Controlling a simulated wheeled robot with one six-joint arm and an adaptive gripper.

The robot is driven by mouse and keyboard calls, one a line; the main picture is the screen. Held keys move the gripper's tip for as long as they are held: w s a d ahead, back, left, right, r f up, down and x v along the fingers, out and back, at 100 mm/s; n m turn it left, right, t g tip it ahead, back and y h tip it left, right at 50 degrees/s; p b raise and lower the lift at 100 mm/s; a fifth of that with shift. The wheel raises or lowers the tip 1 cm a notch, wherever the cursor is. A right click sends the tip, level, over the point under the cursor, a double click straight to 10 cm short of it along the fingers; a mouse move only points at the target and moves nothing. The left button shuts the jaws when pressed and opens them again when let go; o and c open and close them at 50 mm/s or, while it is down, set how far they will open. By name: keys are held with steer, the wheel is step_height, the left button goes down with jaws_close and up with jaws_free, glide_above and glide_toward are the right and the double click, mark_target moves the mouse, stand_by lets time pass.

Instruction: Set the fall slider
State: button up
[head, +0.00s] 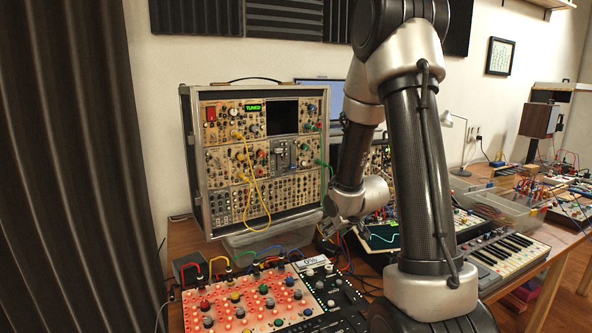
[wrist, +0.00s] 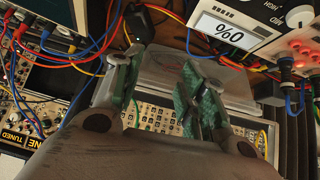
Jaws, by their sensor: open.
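The upright synth case (head: 187,150) stands on the table with its panel of modules facing me. A grey module with sliders (head: 283,157) sits right of the panel's middle. I cannot read its labels or tell which slider is the fall one. My gripper (head: 331,227) is low, just right of the case's lower right corner and apart from the slider module. In the wrist view my gripper (wrist: 162,62) has its two green-padded fingers spread with nothing between them. Part of a module panel (wrist: 156,118) shows behind the fingers there. The sliders cannot be made out in that view.
A red-lit panel (head: 250,301) with knobs lies in front of the case. Yellow cables (head: 258,190) hang across the modules. A keyboard (head: 497,253) lies at right.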

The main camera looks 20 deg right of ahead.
steer(key=w+a+r+t+y, duration=0.1)
steer(key=w+a+r+t, duration=0.1)
steer(key=w+r+t, duration=0.4)
steer(key=n+t+y, duration=0.2)
steer(key=t, duration=0.1)
glide_toward(294, 167)
steer(key=w, duration=0.6)
steer(key=w+a, duration=0.1)
steer(key=w, duration=0.1)
steer(key=shift+w+a+f, duration=0.1)
steer(key=shift+w+f, duration=0.1)
steer(key=shift+w, duration=0.05)
jaws_close()
